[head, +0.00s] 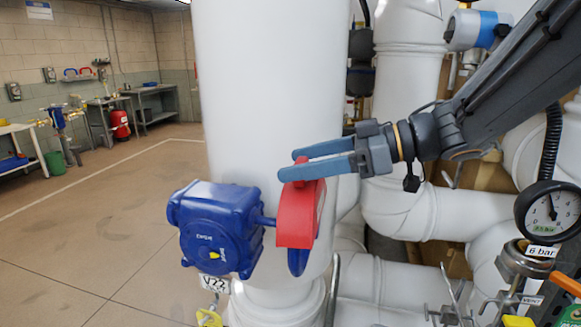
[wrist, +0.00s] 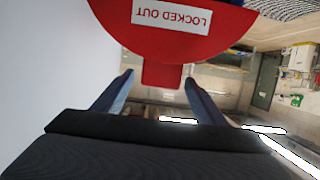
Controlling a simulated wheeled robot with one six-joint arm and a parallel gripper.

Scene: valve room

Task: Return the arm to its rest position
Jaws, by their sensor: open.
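My gripper (head: 288,165) reaches in from the right in the head view, with its two blue-grey fingers apart. The red lockout cover (head: 296,215) sits at the handwheel side of the blue valve actuator (head: 215,228), just below and beside the fingertips. In the wrist view, the red cover (wrist: 180,35) shows an upside-down "LOCKED OUT" label. Its red tab (wrist: 162,74) lies between the open fingertips (wrist: 160,80), with a gap visible on each side. The cover hides most of the wheel; a blue edge of the handwheel (head: 298,262) shows below it.
A large white pipe (head: 270,90) stands right behind the valve. More white pipes (head: 400,215) and a pressure gauge (head: 549,210) crowd the right. A tag marked V22 (head: 214,283) hangs under the actuator. Open floor (head: 110,230) lies to the left, with benches along the wall.

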